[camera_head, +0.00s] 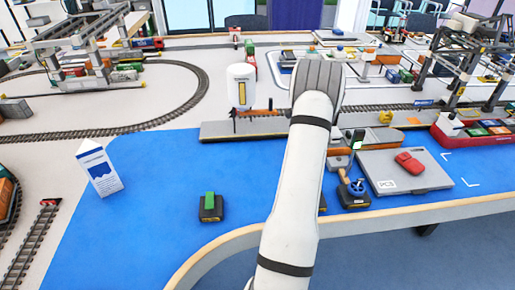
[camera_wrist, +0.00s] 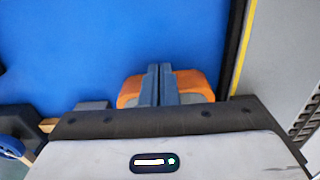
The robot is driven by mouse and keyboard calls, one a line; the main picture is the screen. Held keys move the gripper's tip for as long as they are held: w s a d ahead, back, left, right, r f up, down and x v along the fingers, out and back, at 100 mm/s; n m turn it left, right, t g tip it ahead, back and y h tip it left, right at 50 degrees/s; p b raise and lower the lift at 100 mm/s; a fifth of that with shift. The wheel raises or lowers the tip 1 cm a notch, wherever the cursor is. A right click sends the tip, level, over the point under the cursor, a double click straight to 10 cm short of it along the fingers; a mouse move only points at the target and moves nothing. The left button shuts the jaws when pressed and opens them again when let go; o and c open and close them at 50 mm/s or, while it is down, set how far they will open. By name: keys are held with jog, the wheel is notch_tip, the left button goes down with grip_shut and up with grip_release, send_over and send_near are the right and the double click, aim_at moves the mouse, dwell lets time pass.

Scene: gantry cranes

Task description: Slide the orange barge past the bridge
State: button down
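My gripper (camera_wrist: 159,85) points down over the blue water surface (camera_wrist: 90,45); its two dark fingers are together with only a thin line between them. Orange (camera_wrist: 129,92) shows on both sides of the fingers in the wrist view; I cannot tell whether it is the barge or part of my gripper. In the head view, my pale arm crosses the middle and hides much there. An orange-brown patch (camera_head: 341,151) shows just right of it. I cannot make out a bridge for certain.
A green-topped block (camera_head: 210,206) and a white carton-shaped stand (camera_head: 98,168) are on the left. A red ship (camera_head: 452,138) lies right. Open blue lies left.

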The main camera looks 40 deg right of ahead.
aim_at(345, 138)
jog(key=shift+s+d+p, duration=0.4)
jog(key=shift+s+d, duration=1)
jog(key=shift+d, duration=0.65)
jog(key=shift+s+d+p, duration=0.35)
jog(key=shift+s+d, duration=1.05)
jog(key=shift+d, duration=0.65)
jog(key=shift+s+d+p, duration=0.4)
jog(key=shift+s+d, duration=1)
jog(key=shift+d, duration=0.65)
jog(key=shift+w+a, duration=0.1)
